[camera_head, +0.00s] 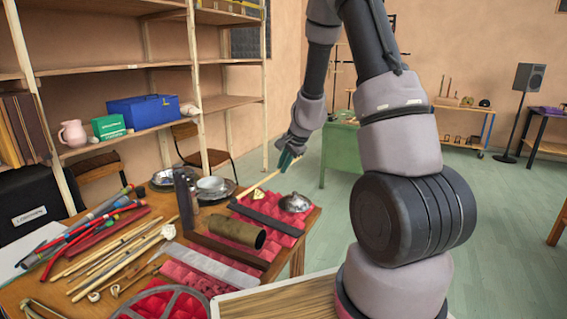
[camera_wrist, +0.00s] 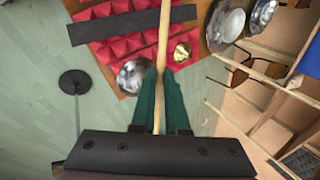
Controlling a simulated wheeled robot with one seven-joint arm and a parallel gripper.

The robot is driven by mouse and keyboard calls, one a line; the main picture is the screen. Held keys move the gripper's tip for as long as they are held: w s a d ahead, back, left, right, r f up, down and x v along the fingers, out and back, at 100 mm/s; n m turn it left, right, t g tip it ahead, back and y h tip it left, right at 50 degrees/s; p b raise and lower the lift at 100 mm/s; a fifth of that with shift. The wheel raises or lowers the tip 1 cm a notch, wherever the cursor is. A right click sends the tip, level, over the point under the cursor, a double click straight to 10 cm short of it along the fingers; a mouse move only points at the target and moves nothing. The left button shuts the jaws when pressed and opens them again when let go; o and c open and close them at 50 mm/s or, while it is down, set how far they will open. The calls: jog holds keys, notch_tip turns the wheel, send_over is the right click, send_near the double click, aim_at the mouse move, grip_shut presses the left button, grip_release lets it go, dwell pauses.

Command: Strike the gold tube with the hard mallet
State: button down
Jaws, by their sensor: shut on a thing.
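My gripper (camera_head: 287,160) is above the far right corner of the table. Its green fingers (camera_wrist: 160,74) are shut on a pale wooden stick (camera_wrist: 164,35), which I take as the hard mallet. In the head view the stick (camera_head: 262,183) slopes down to the left over the red foam; its far end is hard to make out. In the wrist view it leaves the top edge, so its head is hidden. An olive-gold tube (camera_head: 235,231) lies on its side on the table, open end right, nearer than the stick and apart from it. I cannot tell surely that this is the gold tube.
Red foam (camera_head: 283,227) carries a dark bar (camera_head: 262,214), a metal dome (camera_head: 294,203) and a small gold piece (camera_head: 258,194). A dark bottle (camera_head: 184,200) stands beside metal bowls (camera_head: 211,185). Several sticks (camera_head: 115,250) lie at left. Wooden shelves (camera_head: 110,65) stand behind.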

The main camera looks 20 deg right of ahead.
notch_tip(320, 180, down, 8)
notch_tip(320, 180, up, 7)
dwell(0.3)
dwell(0.4)
